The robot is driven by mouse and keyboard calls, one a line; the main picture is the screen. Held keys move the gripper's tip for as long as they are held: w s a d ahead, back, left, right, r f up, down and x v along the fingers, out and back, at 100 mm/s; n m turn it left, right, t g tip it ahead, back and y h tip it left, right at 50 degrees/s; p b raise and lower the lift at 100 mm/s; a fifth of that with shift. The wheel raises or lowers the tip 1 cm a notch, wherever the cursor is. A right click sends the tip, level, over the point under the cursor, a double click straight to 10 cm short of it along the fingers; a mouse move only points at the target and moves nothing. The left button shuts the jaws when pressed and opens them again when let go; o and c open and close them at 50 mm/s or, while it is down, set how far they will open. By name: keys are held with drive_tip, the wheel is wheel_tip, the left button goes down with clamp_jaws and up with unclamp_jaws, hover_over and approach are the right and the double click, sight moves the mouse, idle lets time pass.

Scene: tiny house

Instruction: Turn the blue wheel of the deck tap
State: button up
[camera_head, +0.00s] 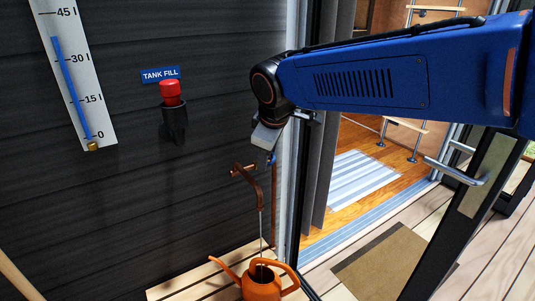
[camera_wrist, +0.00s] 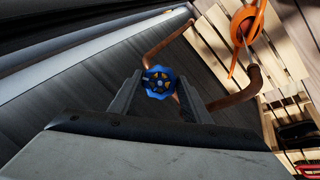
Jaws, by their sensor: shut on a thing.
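The copper deck tap (camera_head: 256,186) sticks out from the dark plank wall, its spout bent down. Its blue wheel (camera_wrist: 158,82) shows in the wrist view between the two fingers of my gripper (camera_wrist: 157,90), which is shut on it. In the head view the wheel (camera_head: 271,158) is a small blue patch at the tip of my gripper (camera_head: 269,148), mostly hidden. A thin pale stream of water (camera_head: 261,235) runs from the spout down into an orange watering can (camera_head: 262,287). The can also shows in the wrist view (camera_wrist: 240,27).
The can stands on a slatted wooden surface (camera_head: 190,285). A TANK FILL sign (camera_head: 160,74), a red knob (camera_head: 170,93) and a level gauge (camera_head: 82,75) are on the wall. An open glass door (camera_head: 465,190) and doormat (camera_head: 393,262) are at right.

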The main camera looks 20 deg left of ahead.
drive_tip(key=shift+n, duration=0.5)
drive_tip(key=shift+t, duration=0.3)
drive_tip(key=o, duration=1)
drive_tip(key=shift+o, duration=0.2)
drive_tip(key=v, duration=1.7)
drive_tip(key=shift+r, duration=0.15)
drive_tip(key=shift+d, duration=0.1)
